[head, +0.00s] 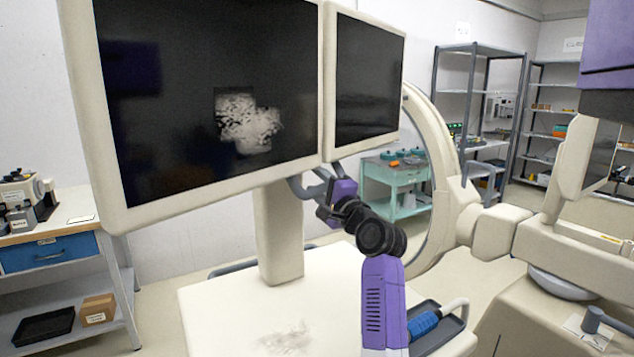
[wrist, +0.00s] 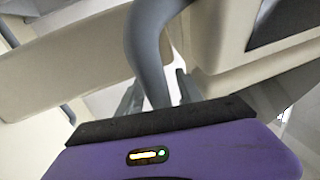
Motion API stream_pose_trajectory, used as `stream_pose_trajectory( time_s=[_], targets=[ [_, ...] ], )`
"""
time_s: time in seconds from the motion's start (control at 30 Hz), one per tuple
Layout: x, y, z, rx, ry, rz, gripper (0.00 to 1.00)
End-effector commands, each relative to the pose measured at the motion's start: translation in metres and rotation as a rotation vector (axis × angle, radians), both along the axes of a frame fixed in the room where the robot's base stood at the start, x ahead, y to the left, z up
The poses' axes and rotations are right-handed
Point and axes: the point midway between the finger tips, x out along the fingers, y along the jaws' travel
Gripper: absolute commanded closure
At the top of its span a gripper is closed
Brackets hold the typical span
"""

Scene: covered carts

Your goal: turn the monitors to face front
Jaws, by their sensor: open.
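Two dark-screened monitors with cream frames stand side by side, a large left one (head: 190,75) and a smaller right one (head: 368,80). They sit on a cream post (head: 280,235) and are seen at an angle, their screens turned toward the picture's right. A grey curved handle (head: 298,190) shows below their lower edges; it also crosses the wrist view (wrist: 150,55). My gripper (wrist: 158,92) is open at this handle, with the grey bar running between its fingers. In the head view my gripper (head: 322,190) is just under the monitors, its fingertips partly hidden.
The post rises from a cream cart top (head: 250,310). A tray with a blue-handled tool (head: 425,325) lies at its right. A cream C-shaped arm (head: 440,130) stands behind at the right. A workbench (head: 50,245) is at the left, and shelves (head: 480,60) are at the back.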

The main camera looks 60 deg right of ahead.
Motion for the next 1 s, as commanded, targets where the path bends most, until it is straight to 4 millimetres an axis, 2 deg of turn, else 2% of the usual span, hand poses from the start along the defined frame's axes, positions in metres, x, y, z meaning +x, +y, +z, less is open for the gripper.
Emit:
stream_pose_trajectory(
  time_s=[0.13, 0.3, 0.37, 1.0],
  targets=[
    [-0.0001, 0.0001, -0.0002, 0.0, 0.0, 0.0, 0.57],
    [-0.0002, 0.0002, -0.0003, 0.0, 0.0, 0.0, 0.9],
    [-0.0002, 0.0001, -0.0003, 0.0, 0.0, 0.0, 1.0],
    [-0.0003, 0.0003, -0.0012, 0.001, 0.002, 0.0, 1.0]
  ],
)
